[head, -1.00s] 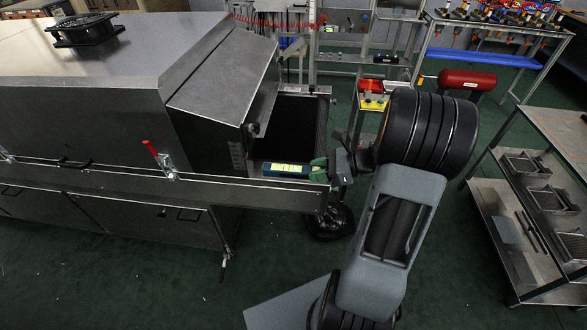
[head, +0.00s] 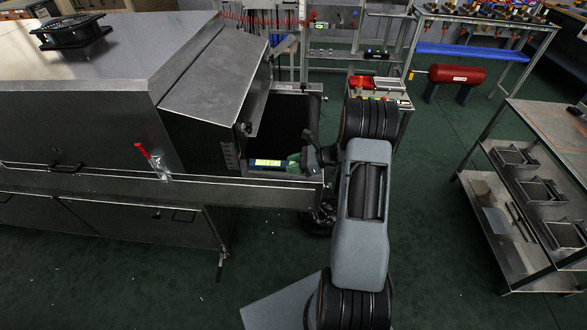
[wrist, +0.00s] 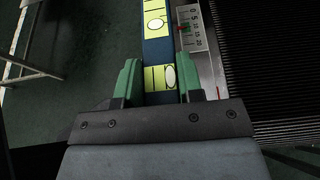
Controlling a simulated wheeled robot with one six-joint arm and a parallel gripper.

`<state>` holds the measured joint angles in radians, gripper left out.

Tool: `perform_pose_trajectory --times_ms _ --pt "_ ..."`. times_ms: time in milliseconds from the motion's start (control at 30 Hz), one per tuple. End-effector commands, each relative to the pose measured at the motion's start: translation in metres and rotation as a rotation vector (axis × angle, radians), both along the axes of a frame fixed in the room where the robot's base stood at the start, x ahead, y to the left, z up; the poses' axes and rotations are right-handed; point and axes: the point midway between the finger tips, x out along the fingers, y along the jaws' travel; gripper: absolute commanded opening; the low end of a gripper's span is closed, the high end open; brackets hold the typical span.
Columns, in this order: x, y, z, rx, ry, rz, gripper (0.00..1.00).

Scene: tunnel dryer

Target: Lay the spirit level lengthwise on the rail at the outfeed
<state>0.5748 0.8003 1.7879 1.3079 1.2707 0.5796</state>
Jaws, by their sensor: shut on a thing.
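The spirit level (head: 266,163) is a blue bar with yellow-green vial panels. My gripper (wrist: 160,78) is shut on it, one green finger on each side near its close end; the gripper also shows in the head view (head: 294,163). The level runs roughly parallel to the long metal rail (head: 250,183) at the outfeed and appears just behind its upper edge. In the wrist view the level (wrist: 157,45) points straight away from me, beside a bright metal strip with a scale. I cannot tell whether the level touches the rail.
The dark conveyor belt (head: 290,120) lies behind the level, right of the dryer hood (head: 214,70). A red-handled clamp (head: 152,160) stands at the rail further left. A shelved cart (head: 520,190) stands at right, with open floor between.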

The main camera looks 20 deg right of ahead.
Motion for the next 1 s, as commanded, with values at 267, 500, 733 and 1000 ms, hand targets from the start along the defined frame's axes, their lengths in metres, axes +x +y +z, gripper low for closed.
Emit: perform_pose_trajectory --times_ms 267,500,733,1000 --pt "0.0 0.0 -0.02 0.001 -0.001 -0.001 0.0" --pt "0.0 0.0 -0.02 0.001 -0.001 -0.001 0.0" --pt "-0.001 0.0 -0.024 0.0 0.001 0.0 0.41" --pt "-0.001 0.0 -0.024 0.0 0.001 0.0 0.6"
